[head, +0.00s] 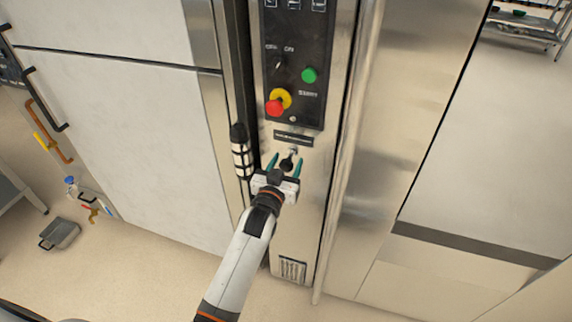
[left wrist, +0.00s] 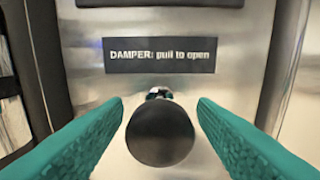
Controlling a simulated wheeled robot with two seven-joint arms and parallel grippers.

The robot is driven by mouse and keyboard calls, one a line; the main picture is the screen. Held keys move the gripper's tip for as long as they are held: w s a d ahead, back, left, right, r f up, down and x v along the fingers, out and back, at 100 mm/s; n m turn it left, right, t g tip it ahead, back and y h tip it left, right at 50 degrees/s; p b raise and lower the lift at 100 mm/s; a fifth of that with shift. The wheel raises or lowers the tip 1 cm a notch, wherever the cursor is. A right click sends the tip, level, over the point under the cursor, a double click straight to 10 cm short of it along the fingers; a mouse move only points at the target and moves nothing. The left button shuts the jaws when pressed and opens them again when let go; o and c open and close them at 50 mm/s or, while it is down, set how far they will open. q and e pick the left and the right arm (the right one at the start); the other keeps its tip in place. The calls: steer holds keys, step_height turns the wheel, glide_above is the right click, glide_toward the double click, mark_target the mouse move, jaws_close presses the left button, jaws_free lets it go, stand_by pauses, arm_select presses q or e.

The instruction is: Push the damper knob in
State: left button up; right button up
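The damper knob (head: 287,163) is a round black knob on a short metal shaft, set in the steel panel (head: 318,172) below a black label. In the left wrist view the knob (left wrist: 160,133) stands between my two teal fingers, with the shaft visible behind it. The label (left wrist: 160,55) above it reads "DAMPER: pull to open". My left gripper (head: 285,163) is open around the knob, and a gap shows on each side between finger and knob. My right gripper is not in view.
Above the label is a black control panel (head: 297,50) with a red and yellow button (head: 277,104) and a green button (head: 309,75). A black and white cylindrical fitting (head: 241,152) stands close left of my gripper. A large pale panel (head: 130,120) is farther left.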

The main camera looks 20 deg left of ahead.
arm_select(q)
steer(key=s, duration=1.2)
steer(key=shift+a, duration=0.2)
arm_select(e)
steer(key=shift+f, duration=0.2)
